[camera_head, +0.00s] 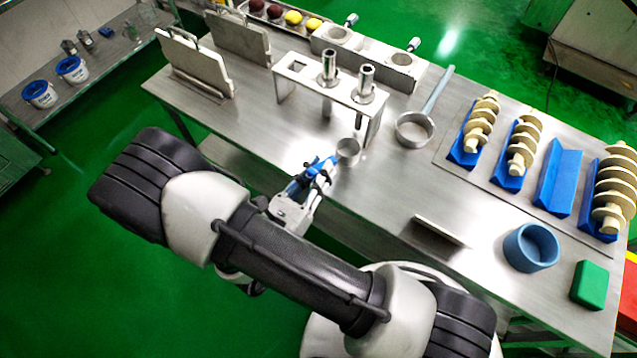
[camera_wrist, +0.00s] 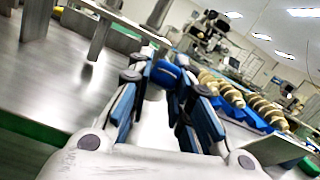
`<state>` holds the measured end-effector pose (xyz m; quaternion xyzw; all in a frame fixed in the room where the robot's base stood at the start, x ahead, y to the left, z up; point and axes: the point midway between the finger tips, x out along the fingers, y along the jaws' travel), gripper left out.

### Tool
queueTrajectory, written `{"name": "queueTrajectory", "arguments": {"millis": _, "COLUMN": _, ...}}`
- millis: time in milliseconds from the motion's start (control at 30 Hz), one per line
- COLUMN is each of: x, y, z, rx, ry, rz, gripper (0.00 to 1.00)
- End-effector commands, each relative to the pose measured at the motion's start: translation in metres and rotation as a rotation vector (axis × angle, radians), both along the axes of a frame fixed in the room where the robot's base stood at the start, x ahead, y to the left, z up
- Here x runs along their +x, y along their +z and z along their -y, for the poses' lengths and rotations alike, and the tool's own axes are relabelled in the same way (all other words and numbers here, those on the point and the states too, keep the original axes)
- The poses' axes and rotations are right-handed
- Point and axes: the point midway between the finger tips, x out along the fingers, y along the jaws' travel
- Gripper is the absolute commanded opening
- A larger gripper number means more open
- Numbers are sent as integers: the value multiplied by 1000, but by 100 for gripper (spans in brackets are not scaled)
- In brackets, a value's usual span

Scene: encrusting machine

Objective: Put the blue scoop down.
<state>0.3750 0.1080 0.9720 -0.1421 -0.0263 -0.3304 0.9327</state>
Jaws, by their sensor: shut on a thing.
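My gripper (camera_head: 318,174) is above the near edge of the steel table, left of its middle. It is shut on the blue scoop (camera_head: 306,176), whose blue part shows at the fingers. A small grey metal cup (camera_head: 347,151) lies just beyond the fingertips; it looks like the scoop's bowl, but I cannot tell surely. In the wrist view, a blue rounded piece (camera_wrist: 168,72) sits between the fingertips of my gripper (camera_wrist: 172,82). Much of the scoop is hidden by the fingers. I cannot tell whether it touches the table.
The steel table (camera_head: 385,190) has free room right of my gripper. A metal stand (camera_head: 310,85) with two tubes is behind it. A ring-shaped pan (camera_head: 415,130), a thin plate (camera_head: 440,231), a blue cup (camera_head: 530,248), a green block (camera_head: 589,285) and screws in blue holders stand rightward.

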Motion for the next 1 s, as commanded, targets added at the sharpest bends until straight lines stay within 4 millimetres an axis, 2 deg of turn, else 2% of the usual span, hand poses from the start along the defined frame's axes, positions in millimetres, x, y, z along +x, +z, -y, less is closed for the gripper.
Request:
{"name": "queueTrajectory", "arguments": {"millis": 333, "x": 0, "y": -43, "z": 0, "rx": -3, "ry": 0, "rz": 0, "gripper": 0}}
{"name": "queueTrajectory", "arguments": {"millis": 733, "x": 0, "y": -47, "z": 0, "rx": -1, "ry": 0, "rz": 1, "gripper": 0}}
{"name": "queueTrajectory", "arguments": {"millis": 767, "x": 0, "y": -47, "z": 0, "rx": 0, "ry": 0, "rz": 0, "gripper": 20}}
{"name": "queueTrajectory", "arguments": {"millis": 1000, "x": 0, "y": -46, "z": 0, "rx": 0, "ry": 0, "rz": 0, "gripper": 36}}
